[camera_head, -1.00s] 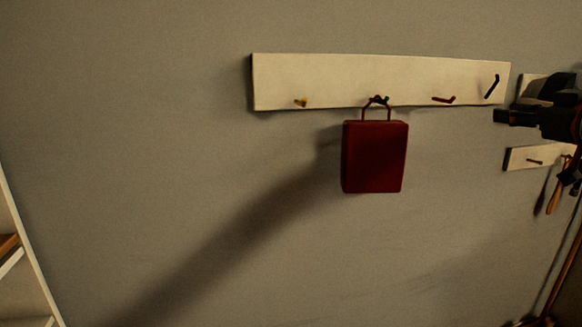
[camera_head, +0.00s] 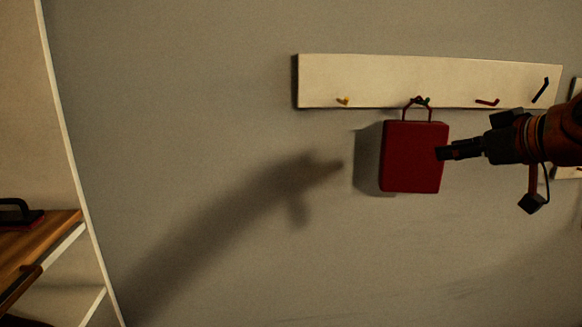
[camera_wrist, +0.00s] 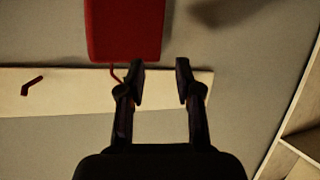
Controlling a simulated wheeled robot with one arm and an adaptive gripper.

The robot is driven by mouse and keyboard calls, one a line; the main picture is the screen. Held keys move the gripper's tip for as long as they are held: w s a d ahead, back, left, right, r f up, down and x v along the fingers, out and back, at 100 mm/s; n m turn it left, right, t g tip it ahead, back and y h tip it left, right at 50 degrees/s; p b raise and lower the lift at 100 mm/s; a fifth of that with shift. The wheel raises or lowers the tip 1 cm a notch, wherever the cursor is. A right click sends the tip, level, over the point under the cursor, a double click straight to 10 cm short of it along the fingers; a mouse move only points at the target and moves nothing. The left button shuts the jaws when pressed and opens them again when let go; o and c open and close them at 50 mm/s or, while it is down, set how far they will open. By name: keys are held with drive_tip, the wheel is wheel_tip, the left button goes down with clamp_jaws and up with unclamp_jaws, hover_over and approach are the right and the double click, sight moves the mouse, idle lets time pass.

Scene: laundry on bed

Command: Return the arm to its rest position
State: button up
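My gripper (camera_head: 442,153) reaches in from the right in the head view, its tips in front of the red bag's right edge. In the wrist view my gripper (camera_wrist: 159,72) has two dark fingers standing apart with nothing between them. The red bag (camera_head: 408,160) hangs by its thin handle from a hook on the pale wall board. It also shows at the top of the wrist view (camera_wrist: 125,28), beyond the fingers. Whether a finger touches the bag cannot be told.
The pale hook board (camera_head: 385,80) runs along the grey wall, with a yellow hook (camera_head: 343,101), a red hook (camera_head: 487,102) and a dark blue hook (camera_head: 541,89). A wooden shelf (camera_head: 35,250) with a dark object stands at the left. The wall between shelf and bag is bare.

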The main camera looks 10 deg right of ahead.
drive_tip(key=s+a+f+g, duration=0.3)
drive_tip(key=a+f+g, duration=0.1)
drive_tip(key=a+f, duration=0.5)
drive_tip(key=s+a+f+g, duration=0.3)
drive_tip(key=a+f, duration=0.5)
drive_tip(key=f, duration=0.2)
drive_tip(key=s+f+m+g+h, duration=0.4)
drive_tip(key=s+f+g, duration=0.5)
drive_tip(key=s+f, duration=1.05)
wheel_tip(320, 180, up, 24)
drive_tip(key=s+t+p, duration=0.1)
drive_tip(key=p, duration=1.9)
drive_tip(key=shift+s+f+m+y+p, duration=0.2)
drive_tip(key=shift+s+m+y+p, duration=0.1)
drive_tip(key=shift+y+p, duration=0.1)
